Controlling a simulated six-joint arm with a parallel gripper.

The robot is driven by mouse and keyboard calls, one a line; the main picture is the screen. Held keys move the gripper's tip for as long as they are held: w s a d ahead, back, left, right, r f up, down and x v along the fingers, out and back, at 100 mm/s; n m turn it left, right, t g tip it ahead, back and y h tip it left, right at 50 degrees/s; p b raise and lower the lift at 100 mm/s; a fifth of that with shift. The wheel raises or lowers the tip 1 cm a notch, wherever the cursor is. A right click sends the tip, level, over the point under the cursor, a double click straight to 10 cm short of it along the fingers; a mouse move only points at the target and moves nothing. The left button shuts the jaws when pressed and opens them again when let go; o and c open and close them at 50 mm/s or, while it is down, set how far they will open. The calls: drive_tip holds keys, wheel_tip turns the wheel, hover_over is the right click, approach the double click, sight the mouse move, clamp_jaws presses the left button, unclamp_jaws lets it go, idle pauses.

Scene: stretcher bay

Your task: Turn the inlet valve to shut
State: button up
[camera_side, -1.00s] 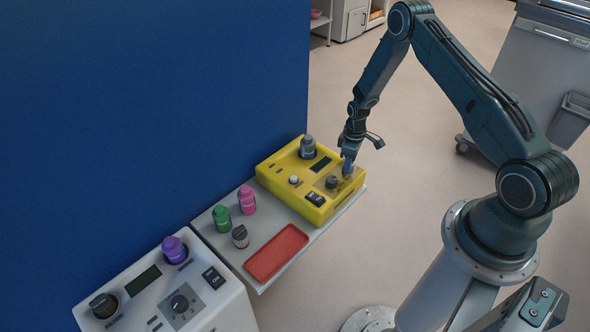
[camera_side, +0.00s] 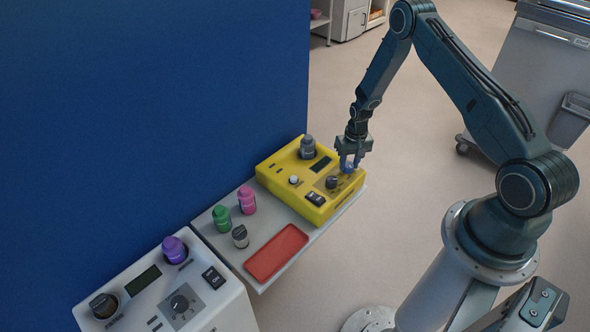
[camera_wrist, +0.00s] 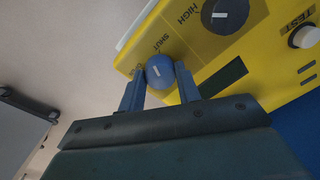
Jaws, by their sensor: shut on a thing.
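The inlet valve appears to be the small blue knob (camera_side: 347,169) near the right corner of the yellow unit (camera_side: 285,184). In the wrist view the knob (camera_wrist: 160,72) is round with a short white mark on top. The word SHUT is printed beside it, and another label is partly hidden by a finger. My gripper (camera_side: 350,164) reaches down from above and is shut on the knob, one finger on each side. In the wrist view my gripper's fingers (camera_wrist: 159,80) flank it. I cannot tell exactly which label the mark points to.
Green (camera_side: 222,218) and pink (camera_side: 247,200) bottles and a red tray (camera_side: 276,253) lie nearer. A blue wall (camera_side: 150,110) stands behind.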

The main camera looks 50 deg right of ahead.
sight(351, 165)
drive_tip(key=m, duration=0.4)
drive_tip(key=shift+m, duration=0.4)
drive_tip(key=o, duration=1)
drive_tip(key=shift+r, duration=0.15)
drive_tip(key=shift+s+d+r, duration=0.1)
drive_tip(key=shift+s+r, duration=0.05)
drive_tip(key=shift+r, duration=3.25)
drive_tip(key=shift+s+d+r, duration=0.1)
drive_tip(key=shift+r, duration=3.25)
